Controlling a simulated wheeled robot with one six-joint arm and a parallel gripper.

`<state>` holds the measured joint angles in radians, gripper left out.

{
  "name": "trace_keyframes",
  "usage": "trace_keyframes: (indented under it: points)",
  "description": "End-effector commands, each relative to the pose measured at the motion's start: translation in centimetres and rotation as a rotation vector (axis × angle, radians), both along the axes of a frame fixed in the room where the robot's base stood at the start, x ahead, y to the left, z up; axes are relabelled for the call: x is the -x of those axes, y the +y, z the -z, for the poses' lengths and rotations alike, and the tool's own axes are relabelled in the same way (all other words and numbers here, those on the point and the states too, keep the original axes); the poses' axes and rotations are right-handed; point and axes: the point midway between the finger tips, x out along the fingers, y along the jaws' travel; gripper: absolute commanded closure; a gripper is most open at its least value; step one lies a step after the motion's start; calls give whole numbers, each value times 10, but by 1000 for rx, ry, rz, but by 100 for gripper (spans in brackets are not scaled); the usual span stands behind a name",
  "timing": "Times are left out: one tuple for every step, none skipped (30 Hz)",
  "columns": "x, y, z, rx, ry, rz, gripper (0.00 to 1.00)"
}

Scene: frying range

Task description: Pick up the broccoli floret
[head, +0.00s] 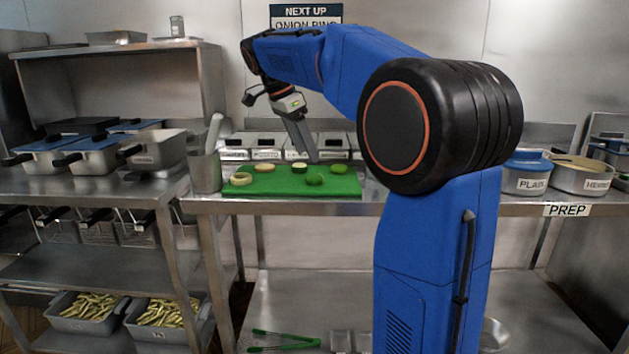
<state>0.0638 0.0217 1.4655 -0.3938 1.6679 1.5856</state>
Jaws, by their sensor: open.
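Several small food pieces lie on a green board (240,190) on the steel prep table.
Two pale ring-like pieces (241,179) (264,168) lie on the board's left. A steel pot with a utensil (206,172) stands left of the board. Labelled steel containers (268,152) line the back. Labelled tubs (526,182) stand at the right. Green tongs (285,341) lie on the lower shelf.

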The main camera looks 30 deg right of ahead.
Motion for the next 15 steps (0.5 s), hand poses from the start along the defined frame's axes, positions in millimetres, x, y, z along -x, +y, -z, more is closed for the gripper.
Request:
trace_keyframes:
  points:
    - [1, -3, 7, 0, 1, 1, 38]
    - [1, -4, 10, 0, 1, 1, 38]
    - [1, -6, 14, 0, 1, 0, 38]
    - [1, -7, 16, 0, 0, 0, 38]
    - [1, -7, 18, 0, 0, 0, 38]
    - [1, -8, 20, 0, -1, 0, 38]
    - [1, -8, 21, 0, -1, 0, 38]
    - [1, -9, 22, 0, -1, 0, 38]
    - [1, -9, 24, 0, 0, -1, 38]
    - [2, -9, 26, 0, 1, -1, 38]
    - [2, -10, 29, 0, 1, -1, 38]
    - [2, -11, 33, 0, 0, -1, 38]
    - [2, -11, 37, 0, 0, -1, 38]
    - [3, -12, 42, 0, 2, 0, 38]
    - [3, -13, 47, 0, 2, 0, 38]
